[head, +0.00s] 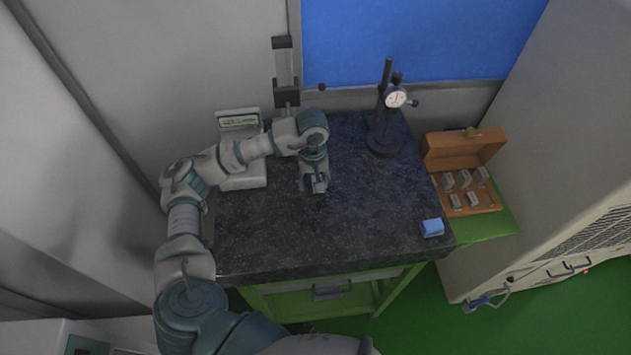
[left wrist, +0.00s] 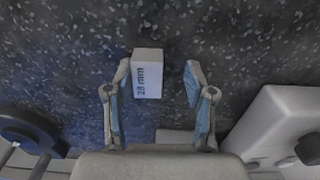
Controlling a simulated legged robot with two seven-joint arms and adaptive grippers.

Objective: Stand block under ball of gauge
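My left gripper (head: 315,188) points down over the middle of the plate. In the left wrist view its two fingers (left wrist: 158,78) are apart, with the block between them and much closer to the left finger; I cannot tell if they touch. The dial gauge (head: 396,97) is on a black stand (head: 384,143) at the back right of the plate. Its ball is too small to make out. My right gripper is not in view.
A wooden case (head: 470,147) with several grey blocks (head: 464,180) stands to the right. A blue object (head: 432,228) lies at the plate's front right corner. A white device with a display (head: 240,120) is at the left.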

